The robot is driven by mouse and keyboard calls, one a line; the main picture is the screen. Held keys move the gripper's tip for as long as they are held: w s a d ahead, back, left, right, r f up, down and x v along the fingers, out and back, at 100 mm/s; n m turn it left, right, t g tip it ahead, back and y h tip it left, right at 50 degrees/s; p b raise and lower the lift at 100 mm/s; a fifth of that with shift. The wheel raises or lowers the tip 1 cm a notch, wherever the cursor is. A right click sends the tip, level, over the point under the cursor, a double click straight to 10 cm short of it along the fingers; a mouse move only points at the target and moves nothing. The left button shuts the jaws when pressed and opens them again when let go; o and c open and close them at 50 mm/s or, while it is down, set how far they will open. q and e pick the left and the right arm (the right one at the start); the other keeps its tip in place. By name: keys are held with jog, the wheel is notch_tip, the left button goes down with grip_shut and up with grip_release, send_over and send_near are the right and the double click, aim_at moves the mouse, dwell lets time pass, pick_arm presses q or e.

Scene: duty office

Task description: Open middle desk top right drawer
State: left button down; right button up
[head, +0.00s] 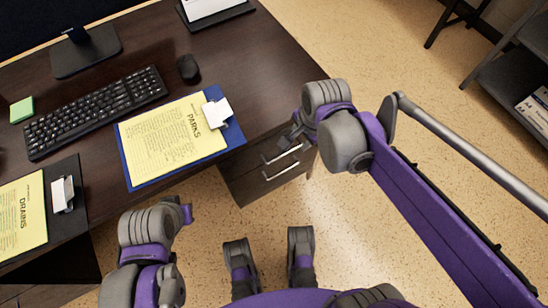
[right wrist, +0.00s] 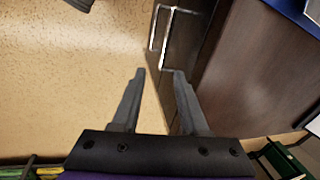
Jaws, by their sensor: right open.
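The dark wooden desk (head: 262,62) has a drawer unit (head: 243,188) under its right end. Two silver bar handles show on its front, an upper one (head: 281,153) and a lower one (head: 281,171). Both drawers look closed. My right gripper (head: 288,139) is at the drawer front, close to the upper handle, and partly hidden by its own wrist. In the right wrist view my right gripper (right wrist: 158,72) is open and empty, its fingertips short of the handles (right wrist: 155,28) and beside the dark drawer front (right wrist: 190,35). My left gripper is not in view.
On the desk are a blue clipboard with yellow paper (head: 165,143), a keyboard (head: 95,110), a mouse (head: 187,68) and a dark clipboard (head: 65,212). A shelf (head: 515,75) stands at the far right. The speckled floor (head: 330,220) before the drawers is clear.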

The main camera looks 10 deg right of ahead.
pick_arm(q)
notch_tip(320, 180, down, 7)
jog(key=b, duration=0.4)
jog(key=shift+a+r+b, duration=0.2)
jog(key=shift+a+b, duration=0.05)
jog(key=shift+b, duration=0.05)
pick_arm(e)
jog(key=shift+m, duration=0.6)
jog(key=x, duration=0.4)
jog(key=a+x, duration=0.1)
jog(key=x, duration=0.8)
jog(key=shift+w+a, duration=0.15)
jog(key=shift+w, duration=0.2)
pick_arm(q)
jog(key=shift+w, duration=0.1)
pick_arm(e)
grip_shut()
